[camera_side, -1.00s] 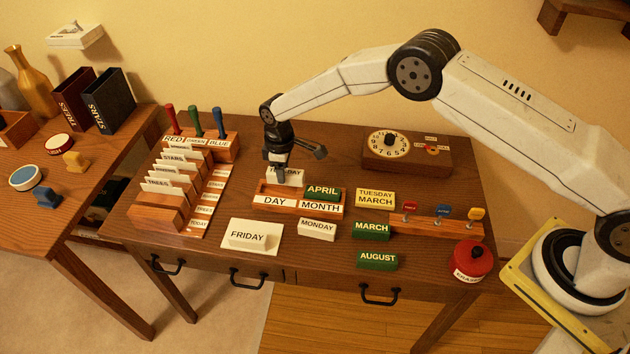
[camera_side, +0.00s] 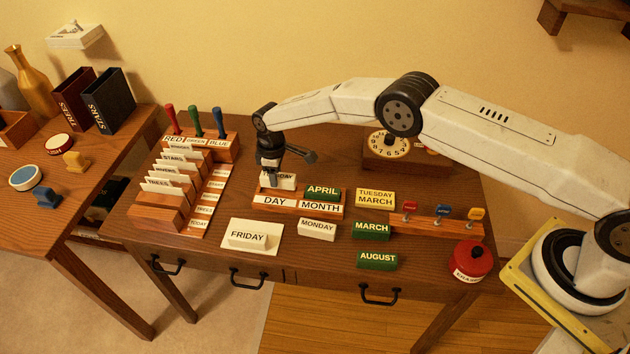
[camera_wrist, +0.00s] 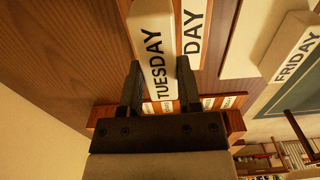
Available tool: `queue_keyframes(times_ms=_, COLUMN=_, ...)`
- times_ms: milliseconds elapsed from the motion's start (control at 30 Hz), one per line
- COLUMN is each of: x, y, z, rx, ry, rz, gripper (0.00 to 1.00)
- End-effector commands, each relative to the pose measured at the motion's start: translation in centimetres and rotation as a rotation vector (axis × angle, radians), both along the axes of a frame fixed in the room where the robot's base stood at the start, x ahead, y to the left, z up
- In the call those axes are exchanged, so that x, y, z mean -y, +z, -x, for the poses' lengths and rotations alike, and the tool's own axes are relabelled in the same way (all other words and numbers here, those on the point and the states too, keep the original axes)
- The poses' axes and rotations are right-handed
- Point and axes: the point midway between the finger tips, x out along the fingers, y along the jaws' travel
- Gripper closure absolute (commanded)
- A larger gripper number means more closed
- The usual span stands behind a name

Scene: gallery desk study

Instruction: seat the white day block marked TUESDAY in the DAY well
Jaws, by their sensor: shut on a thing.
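The white TUESDAY block (camera_side: 286,182) is between the fingers of my gripper (camera_side: 271,182), which is shut on it. In the wrist view my gripper (camera_wrist: 159,66) has a finger on each side of the TUESDAY block (camera_wrist: 150,28), and its lettering is readable. The wooden holder (camera_side: 298,209) has a DAY label (camera_side: 274,202) at its front left. The block is at the DAY well, behind that label, upright. I cannot tell whether it touches the well floor, as my fingers hide part of the well. The DAY label (camera_wrist: 193,30) lies beside the block in the wrist view.
The green APRIL block (camera_side: 322,192) sits in the holder's MONTH side. The FRIDAY block (camera_side: 247,238), MONDAY block (camera_side: 317,230), MARCH block (camera_side: 370,230) and AUGUST block (camera_side: 376,261) lie in front and to the right. A card rack (camera_side: 159,215) stands to the left.

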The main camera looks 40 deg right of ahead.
Motion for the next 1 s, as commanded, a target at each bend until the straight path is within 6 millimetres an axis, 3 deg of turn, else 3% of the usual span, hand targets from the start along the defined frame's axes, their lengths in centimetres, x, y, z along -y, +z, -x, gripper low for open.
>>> queue_keyframes(times_ms=233, x=-0.1, y=-0.7, z=-0.5, rx=0.001, ry=0.0, rz=-0.001, gripper=1.0)
queue_keyframes(times_ms=500, x=-0.1, y=-3.2, z=-0.4, rx=0.0, ry=0.001, rz=0.0, gripper=1.0)
queue_keyframes(times_ms=1000, x=-0.1, y=-3.8, z=-0.4, rx=0.001, ry=0.001, rz=-0.001, gripper=1.0)
